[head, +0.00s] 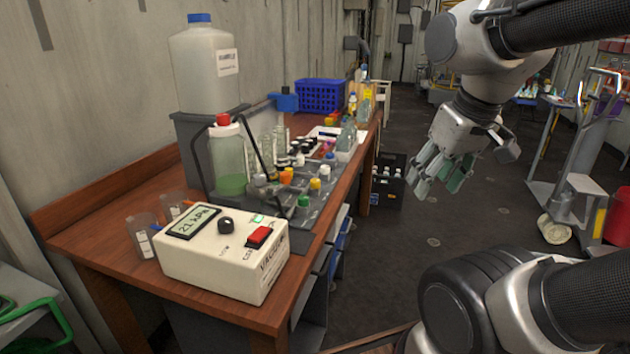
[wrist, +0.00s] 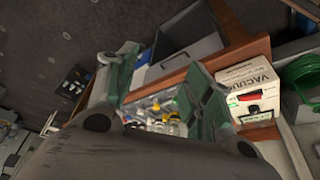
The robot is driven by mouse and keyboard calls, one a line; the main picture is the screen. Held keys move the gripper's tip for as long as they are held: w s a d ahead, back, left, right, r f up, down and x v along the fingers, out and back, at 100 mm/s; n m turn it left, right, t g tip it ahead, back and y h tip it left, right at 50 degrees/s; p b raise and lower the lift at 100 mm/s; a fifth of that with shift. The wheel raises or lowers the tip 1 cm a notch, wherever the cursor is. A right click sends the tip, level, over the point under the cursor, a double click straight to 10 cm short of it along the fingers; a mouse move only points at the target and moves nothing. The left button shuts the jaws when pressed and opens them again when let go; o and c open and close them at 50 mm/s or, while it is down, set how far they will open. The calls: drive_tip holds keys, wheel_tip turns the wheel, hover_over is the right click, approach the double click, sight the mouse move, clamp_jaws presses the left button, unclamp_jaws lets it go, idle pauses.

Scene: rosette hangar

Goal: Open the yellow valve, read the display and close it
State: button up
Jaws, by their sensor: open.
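A small yellow knob (head: 315,184), which looks like the yellow valve, sits on a grey panel (head: 322,216) on the wooden bench, among knobs of other colours. The white vacuum box (head: 220,256) stands at the bench's near end. Its display (head: 194,221) reads 21 kPa. My gripper (head: 443,172) is open and empty, hanging over the floor right of the bench, well apart from the knob. In the wrist view, the open fingers (wrist: 160,68) frame small coloured items; I cannot tell which is the yellow knob. The box (wrist: 252,88) shows right of the fingers.
Orange (head: 286,175) and green (head: 303,201) knobs are close to the yellow one. A bottle with green liquid (head: 229,160) and a large white canister (head: 203,68) stand behind. A blue basket (head: 320,95) is farther back.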

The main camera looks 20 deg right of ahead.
wheel_tip(320, 180, down, 2)
drive_tip(key=w+g, duration=0.2)
drive_tip(key=w, duration=0.1)
drive_tip(key=m+g, duration=0.2)
drive_tip(key=m, duration=1.1)
hover_over(315, 180)
drive_tip(key=f, duration=1)
drive_tip(key=shift+s+f, duration=0.2)
drive_tip(key=shift+f, duration=0.2)
drive_tip(key=shift+w+r+m, duration=0.1)
drive_tip(key=shift+r+m, duration=0.1)
drive_tip(key=shift+m, duration=0.6)
drive_tip(key=shift+f+m, duration=0.1)
drive_tip(key=shift+m, duration=0.6)
wheel_tip(315, 180, down, 8)
drive_tip(key=shift+r, duration=0.15)
drive_tip(key=c, duration=1.1)
